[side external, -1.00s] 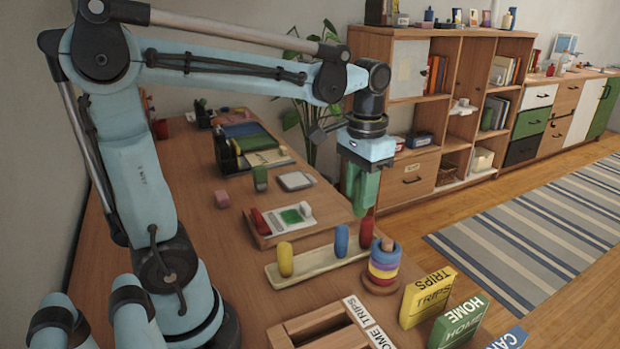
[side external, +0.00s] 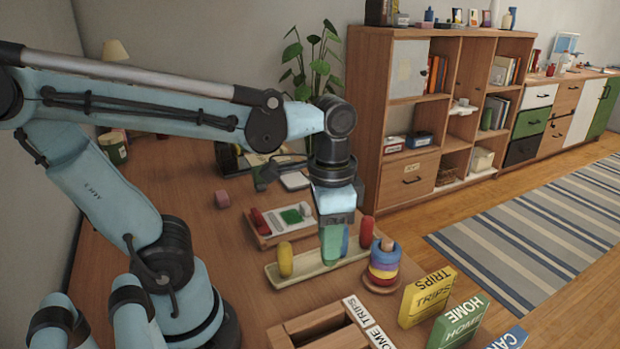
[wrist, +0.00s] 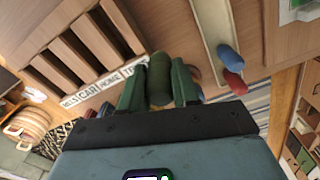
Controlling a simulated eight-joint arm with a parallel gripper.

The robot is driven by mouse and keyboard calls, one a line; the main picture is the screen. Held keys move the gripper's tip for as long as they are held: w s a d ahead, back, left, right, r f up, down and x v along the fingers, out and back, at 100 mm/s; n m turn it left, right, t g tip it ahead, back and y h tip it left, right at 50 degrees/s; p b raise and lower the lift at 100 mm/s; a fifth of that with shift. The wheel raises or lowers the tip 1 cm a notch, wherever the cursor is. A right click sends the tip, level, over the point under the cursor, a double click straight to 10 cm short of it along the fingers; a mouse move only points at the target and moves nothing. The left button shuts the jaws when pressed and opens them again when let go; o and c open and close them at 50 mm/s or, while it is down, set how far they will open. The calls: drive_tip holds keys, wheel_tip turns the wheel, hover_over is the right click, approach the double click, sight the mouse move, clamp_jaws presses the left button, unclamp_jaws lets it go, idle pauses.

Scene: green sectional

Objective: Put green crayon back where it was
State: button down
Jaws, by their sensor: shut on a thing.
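My gripper (side external: 331,256) is shut on the green crayon (wrist: 159,78), which stands out between the two green fingers in the wrist view. In the side view the fingers hide the crayon or blend with it. A long pale tray (side external: 306,270) holds a yellow crayon (side external: 285,260) at its left end. A blue crayon (side external: 345,241) and a red crayon (side external: 366,232) stand toward its right end. In the side view my fingertips overlap the tray between yellow and blue; I cannot tell whether the green crayon touches it. In the wrist view the tray (wrist: 205,28) lies right of the held crayon.
A ring stacker (side external: 383,268) stands right of the tray. A wooden sorter (side external: 318,325) with a label strip lies in front, near yellow, green and blue boxes (side external: 427,297). A small tray with a green square (side external: 291,216) lies behind. The table (side external: 235,262) left of the tray is clear.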

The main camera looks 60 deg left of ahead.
drive_tip(key=shift+w+a+f, duration=0.4)
drive_tip(key=shift+a+f, duration=1.3)
drive_tip(key=shift+a, duration=0.05)
drive_tip(key=shift+w+a+f, duration=0.45)
drive_tip(key=shift+a+f, duration=1.25)
drive_tip(key=shift+f, duration=0.05)
drive_tip(key=shift+w+a+f, duration=0.4)
drive_tip(key=shift+a+f, duration=1.3)
drive_tip(key=shift+a, duration=0.05)
drive_tip(key=shift+f, duration=0.15)
drive_tip(key=c, duration=0.8)
unclamp_jaws()
wheel_tip(320, 180, up, 12)
drive_tip(key=shift+w+d+f+n+t, duration=0.2)
drive_tip(key=shift+w+d+n+t, duration=0.3)
drive_tip(key=shift+d+t, duration=0.85)
drive_tip(key=shift+w+d+f+n+t, duration=0.3)
drive_tip(key=shift+d+n+t, duration=0.4)
drive_tip(key=shift+d+t, duration=0.6)
drive_tip(key=shift+w+d+f+n+t, duration=0.15)
drive_tip(key=shift+w+d+n+t, duration=0.35)
drive_tip(key=shift+d+t, duration=0.8)
